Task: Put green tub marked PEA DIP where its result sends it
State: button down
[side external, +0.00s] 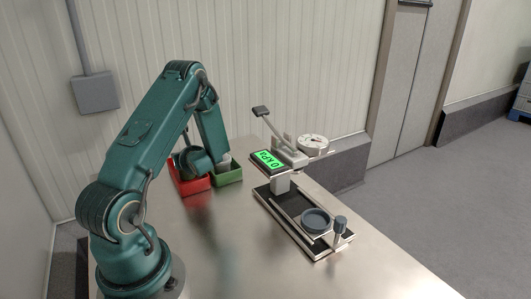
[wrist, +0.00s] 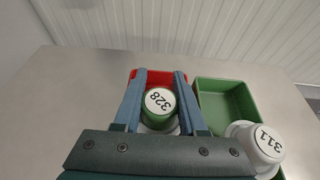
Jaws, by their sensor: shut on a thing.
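My gripper (wrist: 160,76) is shut on a green tub (wrist: 148,116), one blue finger on each side. The tub's white round top reads 328; the words PEA DIP do not show. In the wrist view the tub is over or inside the red bin (wrist: 149,73); I cannot tell whether it touches the bottom. A pale rim shows just below the tub. The green bin (wrist: 225,84) stands to the right. In the side view my wrist hides the tub above the red bin (side external: 197,187), beside the green bin (side external: 229,177).
A white tub (wrist: 259,144) marked 311 is at the near end of the green bin. A test stand with a green display (side external: 268,160) reading 0 kPa, a dial gauge (side external: 313,144) and a dark round cup (side external: 316,219) stands right. The front table is clear.

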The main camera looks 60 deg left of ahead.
jog(key=shift+f, duration=0.15)
jog(key=shift+c, duration=2.3)
grip_release()
